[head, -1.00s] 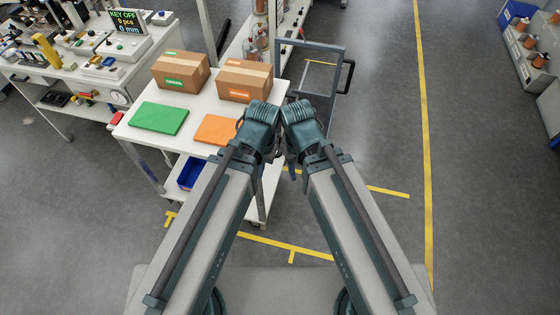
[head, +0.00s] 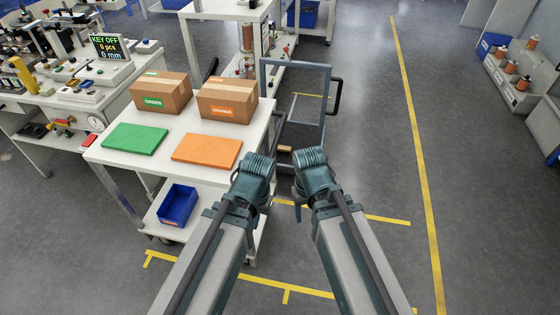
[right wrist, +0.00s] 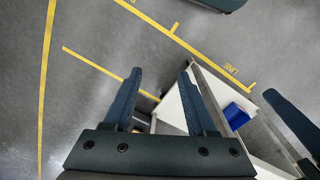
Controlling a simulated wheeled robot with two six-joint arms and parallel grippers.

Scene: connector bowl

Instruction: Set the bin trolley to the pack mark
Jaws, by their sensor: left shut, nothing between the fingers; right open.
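A trolley with a blue-grey tubular frame (head: 268,92) and a black side handle stands behind the right end of a white bench; I take it as the bin trolley. The bench hides its lower left part. My left gripper (head: 253,178) is shut and empty beside the bench's right end. My right gripper (head: 312,172) is open, in front of the frame and apart from it; its two fingers (right wrist: 160,75) show with nothing between them in the right wrist view. I cannot identify the pack mark.
The white bench (head: 165,168) carries two cartons (head: 228,98), a green mat (head: 135,138) and an orange mat (head: 207,149). A blue bin (head: 178,205) sits on its lower shelf. Open grey floor (head: 375,130) lies right of the frame, up to a long yellow line (head: 417,150).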

